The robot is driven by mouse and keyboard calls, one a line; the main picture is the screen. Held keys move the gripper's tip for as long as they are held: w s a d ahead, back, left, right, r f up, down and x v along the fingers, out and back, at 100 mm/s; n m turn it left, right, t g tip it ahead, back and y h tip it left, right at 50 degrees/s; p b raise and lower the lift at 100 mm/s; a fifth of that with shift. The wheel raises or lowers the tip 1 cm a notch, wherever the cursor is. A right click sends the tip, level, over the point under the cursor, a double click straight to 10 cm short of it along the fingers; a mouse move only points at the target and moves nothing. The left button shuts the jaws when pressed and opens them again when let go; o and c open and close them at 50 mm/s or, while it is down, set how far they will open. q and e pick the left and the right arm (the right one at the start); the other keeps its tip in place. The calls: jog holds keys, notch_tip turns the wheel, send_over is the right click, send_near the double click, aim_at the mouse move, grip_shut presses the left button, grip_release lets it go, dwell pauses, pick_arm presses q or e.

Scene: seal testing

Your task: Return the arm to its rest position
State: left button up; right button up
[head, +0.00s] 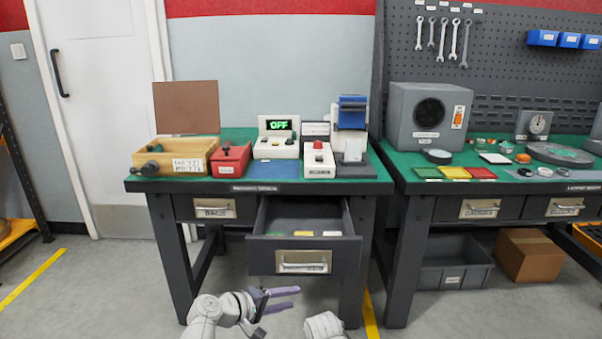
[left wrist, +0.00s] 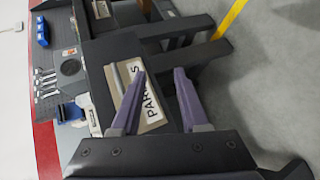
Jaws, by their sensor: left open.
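My left gripper (head: 283,298) is low in front of the workbench, below the open drawer (head: 303,262). Its fingers are apart with nothing between them. In the left wrist view the open fingers of my left gripper (left wrist: 161,105) point toward the drawer front, and a label with partly hidden lettering shows behind them.
The left bench (head: 330,187) carries a wooden box (head: 175,155), a red box (head: 230,158), a device reading OFF (head: 277,137) and a blue-topped machine (head: 351,112). A second bench stands right, with a grey bin (head: 455,262) and cardboard box (head: 529,255) beneath. The floor in front is clear.

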pick_arm(q)
jog(key=s+a+f+m+g+y, duration=0.75)
jog(key=s+a+f+y, duration=0.3)
jog(key=a+f, duration=0.25)
jog(key=s+d+m+g+y, duration=0.1)
jog(key=s+d+m, duration=0.4)
jog(key=d, duration=0.6)
notch_tip(320, 180, up, 37)
jog(key=s+n+p, duration=0.1)
jog(key=p, duration=3.6)
jog(key=shift+d, duration=0.15)
jog(key=shift+s+n, duration=0.1)
jog(key=shift+n, duration=0.15)
jog(key=shift+r, duration=0.1)
